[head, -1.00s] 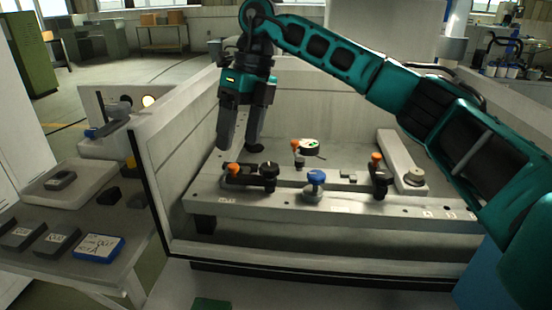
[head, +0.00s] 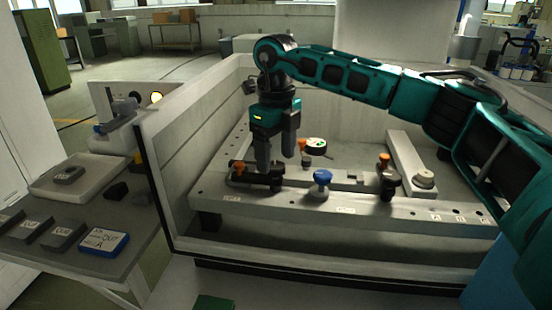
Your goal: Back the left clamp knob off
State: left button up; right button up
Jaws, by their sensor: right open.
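The left clamp is a dark clamp with an orange piece (head: 238,167) and a black knob (head: 276,174), at the left of the pale slotted rail (head: 345,205) inside the tank. My right gripper (head: 276,163) points down from above, with its two dark fingers apart at the black knob. The fingers partly cover the knob, so I cannot tell whether they touch it. The right clamp (head: 387,178), also orange and black, stands further right on the rail. My left gripper is not in view.
A blue knob (head: 322,177) on a round base stands between the clamps. A round dial (head: 316,146) is behind it. A pale bar (head: 408,155) lies at the right. The tank's wall (head: 158,195) rises at the left, beside a side table with several blocks and a blue-edged box (head: 104,242).

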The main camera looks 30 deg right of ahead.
aim_at(276, 165)
jog(key=shift+f, duration=0.85)
jog(key=shift+c, duration=0.3)
jog(key=c, duration=1)
jog(key=shift+r+n+p, duration=0.1)
jog(key=shift+n+p, duration=0.3)
jog(key=shift+n, duration=1.2)
jog(key=o, duration=1.1)
jog(key=shift+c, duration=0.2)
notch_tip(276, 165, up, 13)
